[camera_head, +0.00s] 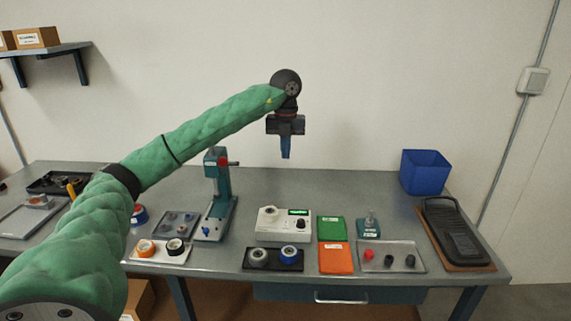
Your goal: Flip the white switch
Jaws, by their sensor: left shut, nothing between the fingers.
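A white box with a dark knob and a small green display, the white device (284,224), sits on the middle of the grey table. A small white box (533,81) is fixed on the wall at the right, in line with a grey conduit. I cannot tell from this view which one bears the white switch; no lever is clear on either. My left gripper (286,154) is shut and empty, pointing down above the back of the table, higher than the white device and apart from it. My right gripper is out of view.
A teal press (216,200) stands left of the white device. Tape rolls on a dark tray (273,266) lie in front. Green (331,228) and orange (334,258) pads lie to its right. A blue bin (425,172) stands at the back right. The table's back middle is clear.

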